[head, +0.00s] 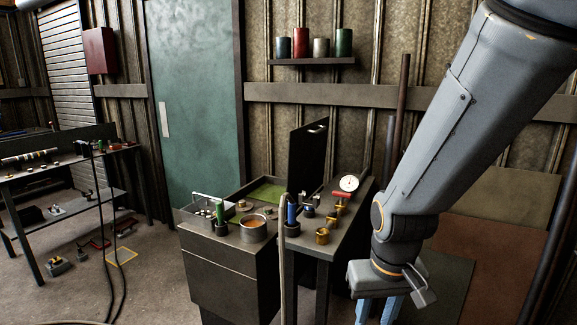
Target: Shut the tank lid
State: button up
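The tank is the dark box (228,262) in the middle, with a green interior (268,191) visible at its back. Its dark lid (307,165) stands upright, open, at the tank's back right, with a pale handle (317,128) near its top edge. My gripper (378,312) hangs low at the right of the view, well to the right of and nearer than the lid, touching neither lid nor tank. Its two light blue fingers stand apart with nothing seen between them. The fingertips are cut off by the bottom edge.
A wire basket (205,210), a pot of orange-brown stuff (253,228) and green and blue-handled tools stand on the tank's front top. A dial gauge (348,184) and brass parts lie on the narrow bench right of the lid. A thin pipe (284,260) rises in front. A shelf (312,62) with cans hangs above.

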aim_at(308, 145)
jog(key=i, duration=0.95)
